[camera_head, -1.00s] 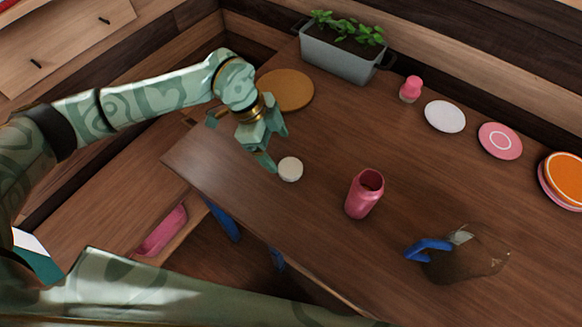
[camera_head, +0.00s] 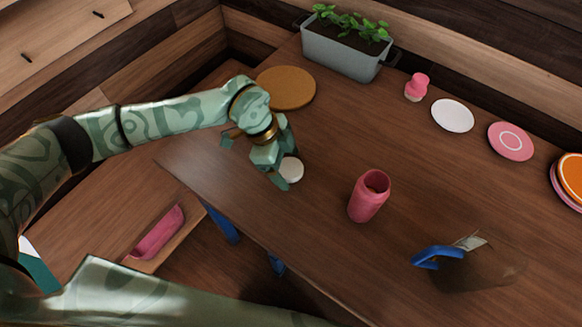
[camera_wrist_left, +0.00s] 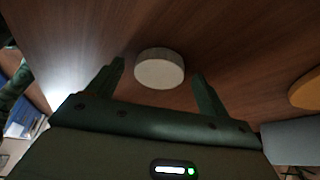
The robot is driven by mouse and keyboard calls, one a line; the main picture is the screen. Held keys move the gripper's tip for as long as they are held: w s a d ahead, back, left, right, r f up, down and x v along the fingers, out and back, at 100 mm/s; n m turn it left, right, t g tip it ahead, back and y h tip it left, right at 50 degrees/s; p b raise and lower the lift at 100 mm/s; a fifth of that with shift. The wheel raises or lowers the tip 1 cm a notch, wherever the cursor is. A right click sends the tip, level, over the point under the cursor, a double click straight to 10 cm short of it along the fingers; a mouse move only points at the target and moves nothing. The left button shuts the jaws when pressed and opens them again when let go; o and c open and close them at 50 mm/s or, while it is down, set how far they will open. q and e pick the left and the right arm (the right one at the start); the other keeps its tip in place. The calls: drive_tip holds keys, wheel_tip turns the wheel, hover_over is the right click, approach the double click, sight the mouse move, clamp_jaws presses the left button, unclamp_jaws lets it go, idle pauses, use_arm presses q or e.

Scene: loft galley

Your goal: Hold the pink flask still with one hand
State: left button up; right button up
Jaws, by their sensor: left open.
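The pink flask (camera_head: 369,196) stands upright and open-topped on the wooden table, right of my left gripper and apart from it. A small white round lid (camera_head: 292,169) lies on the table nearer the gripper. My left gripper (camera_head: 286,168) is open and close over the lid. In the left wrist view the lid (camera_wrist_left: 160,72) shows between the two spread fingers (camera_wrist_left: 158,69), and nothing is gripped. I cannot tell whether the fingers touch it. The flask does not show in the left wrist view. My right gripper is out of view.
A see-through jug with a blue handle (camera_head: 436,256) stands right of the flask. A cork board (camera_head: 287,88), grey planter (camera_head: 340,55), pink-topped shaker (camera_head: 417,87), white plate (camera_head: 452,116) and pink plate (camera_head: 510,141) line the back. The table's front edge runs close by.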

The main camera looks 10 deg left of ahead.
sight(286, 169)
use_arm(q)
drive_tip(key=shift+c, duration=0.2)
drive_tip(key=c, duration=1)
drive_tip(key=shift+r, duration=0.15)
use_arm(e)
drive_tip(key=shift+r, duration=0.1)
